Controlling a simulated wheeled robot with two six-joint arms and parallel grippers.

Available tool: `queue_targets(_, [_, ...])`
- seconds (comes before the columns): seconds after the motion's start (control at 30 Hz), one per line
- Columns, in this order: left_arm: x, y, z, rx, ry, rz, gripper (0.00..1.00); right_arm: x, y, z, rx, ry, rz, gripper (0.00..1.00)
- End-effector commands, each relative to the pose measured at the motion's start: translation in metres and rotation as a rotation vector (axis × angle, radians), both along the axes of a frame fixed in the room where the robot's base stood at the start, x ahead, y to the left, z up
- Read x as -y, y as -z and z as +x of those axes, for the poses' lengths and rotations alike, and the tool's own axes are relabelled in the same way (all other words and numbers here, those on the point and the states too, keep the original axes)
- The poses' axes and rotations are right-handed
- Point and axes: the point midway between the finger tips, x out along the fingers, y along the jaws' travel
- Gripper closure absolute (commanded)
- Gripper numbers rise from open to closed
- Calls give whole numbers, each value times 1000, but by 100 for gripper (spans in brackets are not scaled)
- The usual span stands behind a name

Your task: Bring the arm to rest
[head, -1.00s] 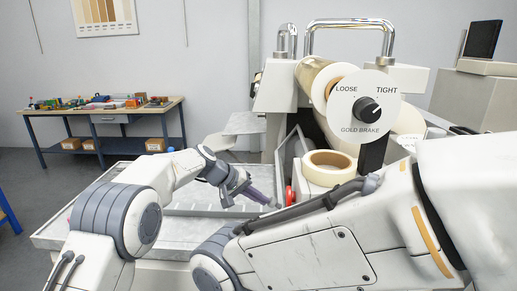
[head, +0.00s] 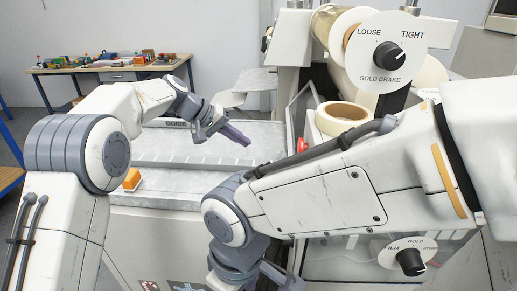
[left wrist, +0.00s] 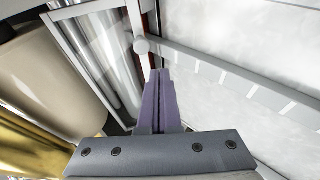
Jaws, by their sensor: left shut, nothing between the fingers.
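My left gripper (head: 247,141) has purple fingers. They are shut together with nothing between them, above the grey metal tray-like bed (head: 165,152) of the machine. In the left wrist view, the same shut fingers (left wrist: 160,75) point toward a pale rail with a round end. My left arm (head: 90,150) is bent at the elbow, reaching in from the left. My right arm (head: 320,190) crosses the lower right and bends downward at a grey joint. Its fingers are not visible.
The machine has a gold brake knob (head: 389,55), and a lower dial (head: 411,261). A tape roll (head: 341,117) sits right of my left gripper. An orange block (head: 132,179) lies at the bed's left edge. A workbench (head: 105,70) stands far behind.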

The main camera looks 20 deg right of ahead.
Motion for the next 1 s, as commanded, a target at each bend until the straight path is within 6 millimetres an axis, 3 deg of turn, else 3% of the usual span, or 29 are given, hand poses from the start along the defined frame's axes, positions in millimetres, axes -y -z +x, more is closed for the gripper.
queue_targets(0.1, [-18, -10, 2, 2, -2, 0, 100, 0, 6, 0, 0, 0, 0, 0])
queue_targets(0.27, [-31, -18, 2, 0, -3, 3, 100, 0, 8, 0, 0, 0, 0, 0])
queue_targets(0.43, [-61, -7, 0, -7, -68, 69, 100, 0, 7, 0, 0, 0, 0, 0])
queue_targets(0.57, [-116, 22, -12, -12, -177, 202, 100, 0, 7, 0, 1, 0, 1, 0])
queue_targets(0.67, [-167, 46, -32, -7, -258, 320, 100, 0, 7, 0, 1, 0, 1, 0])
queue_targets(0.8, [-234, 77, -74, 10, -336, 474, 100, 0, 7, 0, 1, 0, 1, 0])
queue_targets(1.0, [-298, 108, -138, 39, -377, 624, 100, 0, 7, 0, 1, 0, 1, 0])
